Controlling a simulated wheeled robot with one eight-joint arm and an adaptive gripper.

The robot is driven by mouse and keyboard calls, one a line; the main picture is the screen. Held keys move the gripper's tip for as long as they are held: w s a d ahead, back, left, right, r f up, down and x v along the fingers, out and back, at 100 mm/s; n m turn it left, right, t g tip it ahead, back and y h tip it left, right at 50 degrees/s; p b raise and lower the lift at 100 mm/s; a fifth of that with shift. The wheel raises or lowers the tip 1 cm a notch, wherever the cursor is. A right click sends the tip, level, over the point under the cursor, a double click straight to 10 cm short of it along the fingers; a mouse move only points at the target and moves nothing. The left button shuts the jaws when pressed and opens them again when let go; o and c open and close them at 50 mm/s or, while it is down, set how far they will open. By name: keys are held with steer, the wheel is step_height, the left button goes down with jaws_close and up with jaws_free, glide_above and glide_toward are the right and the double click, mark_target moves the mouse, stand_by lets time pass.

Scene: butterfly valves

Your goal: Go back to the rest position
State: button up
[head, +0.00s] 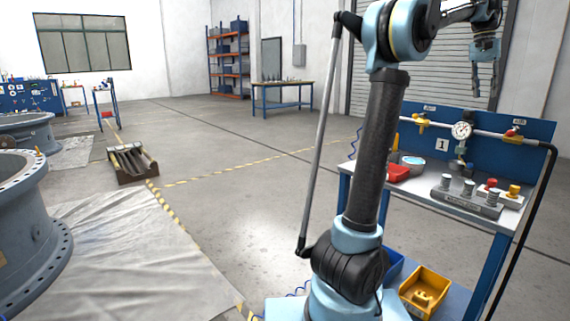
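My gripper (485,86) hangs from my raised arm at the upper right, fingers pointing down. It looks open, with a gap between its two dark fingers and nothing visible between them. It is in front of the grey roller shutter and shows above the blue panel (545,130) of the workbench. It appears clear of the bench and the pipe.
The workbench (463,210) carries a pipe with a round gauge (461,131), yellow and red valve handles, and a block with several knobs (466,195). A yellow bin (424,291) sits below. A large flanged ring (28,225) stands left.

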steer(key=w+a+f+n+t, duration=0.15)
steer(key=a+f, duration=0.35)
steer(key=a, duration=0.6)
steer(key=s+a+f+n, duration=0.15)
steer(key=a+f, duration=0.35)
steer(key=a, duration=0.6)
steer(key=w+a+f+n+t, duration=0.15)
steer(key=a+f, duration=0.35)
steer(key=a, duration=0.7)
steer(key=s+a+f+n, duration=0.2)
steer(key=s+a+f, duration=0.3)
steer(key=f, duration=0.4)
steer(key=s+a+f+n+y, duration=0.1)
steer(key=s+a+f+n, duration=0.1)
steer(key=s+a+f, duration=0.4)
steer(key=s+a+f+n, duration=0.2)
steer(key=s+a+f, duration=0.3)
steer(key=a+f, duration=0.3)
step_height(320, 180, down, 4)
steer(key=shift+s+a+f+t, duration=0.15)
steer(key=shift+a+t, duration=0.15)
steer(key=shift+a, duration=0.1)
steer(key=shift+w+f, duration=0.2)
steer(key=shift+w, duration=0.2)
